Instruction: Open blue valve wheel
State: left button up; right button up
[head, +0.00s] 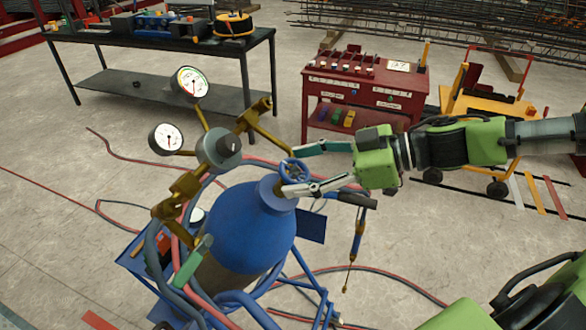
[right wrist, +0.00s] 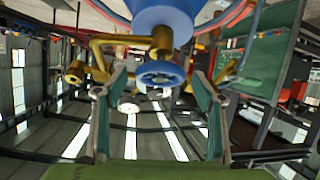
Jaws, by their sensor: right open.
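The blue valve wheel (head: 294,171) sits on top of the blue gas cylinder (head: 240,225). My right gripper (head: 290,170) comes in from the right and is open, with one finger on each side of the wheel. In the right wrist view the wheel (right wrist: 160,74) shows between the two spread fingers (right wrist: 160,88), with gaps on both sides. I cannot tell whether a finger touches it. The cylinder's blue top (right wrist: 163,15) hangs at the upper edge of that view. My left gripper does not show.
A brass regulator (head: 219,148) with two gauges (head: 192,82) stands just left of the wheel. Hoses (head: 235,303) loop around the cylinder cart. A torch (head: 356,240) hangs at the right. A red cabinet (head: 362,95) and black workbench (head: 150,88) stand behind.

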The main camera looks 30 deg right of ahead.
jog(key=shift+x, duration=0.95)
jog(key=c, duration=1.1)
